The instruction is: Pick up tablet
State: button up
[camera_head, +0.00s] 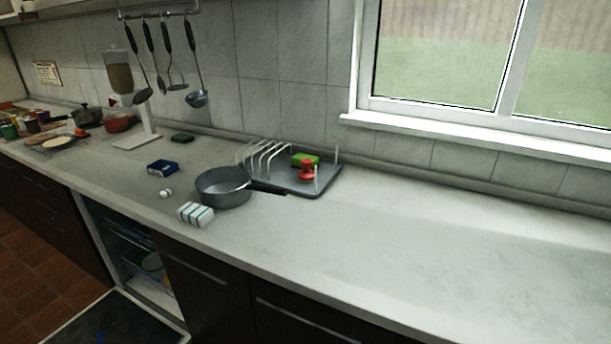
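A small white lump (165,193), possibly the tablet, lies on the grey-white counter (420,250) in the head view. It is too small to make out in detail. It sits between a small open-looking blue box (162,167) behind it and a folded white cloth with green-blue stripes (196,214) in front and to the right. I see no flat-screen tablet. My gripper is not in this view.
A grey pan (223,187) stands just right of the white lump, its dark handle pointing right to a drying rack (300,180). A dark green item (182,138) lies farther back. An open dishwasher (140,265) is below. The counter's right side is clear.

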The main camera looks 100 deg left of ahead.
aim_at(167, 192)
jog(key=k+u, duration=0.1)
jog(key=u, duration=3.25)
